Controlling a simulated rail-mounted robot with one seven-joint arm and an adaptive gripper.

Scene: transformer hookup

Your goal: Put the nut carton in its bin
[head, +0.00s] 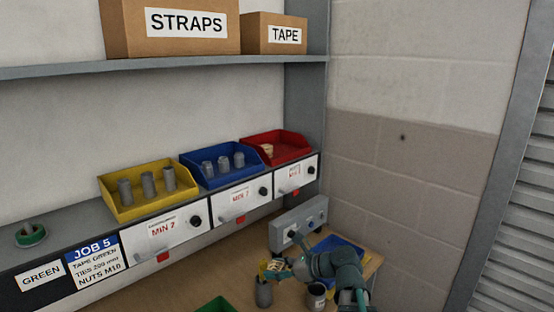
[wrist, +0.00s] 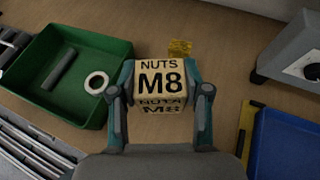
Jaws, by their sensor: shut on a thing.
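My gripper (wrist: 160,92) is shut on a small tan carton (wrist: 160,78) labelled NUTS M8, with one finger on each side of it. In the head view my gripper (head: 276,268) holds the carton low over the workbench, at the lower right. On the ledge behind stand a yellow bin (head: 145,213) with several grey cylinders, a blue bin (head: 190,178) with grey cylinders, and a red bin (head: 300,150) with a small tan item inside. The job card (head: 95,262) reads NUTS M10, while the held carton reads M8.
A green tray (wrist: 112,108) on the bench holds a grey cylinder and a white ring. A blue tray (wrist: 290,150) lies at the right, near a grey box with a knob (wrist: 295,60). A yellow tag (wrist: 180,47) lies on the bench beyond the carton.

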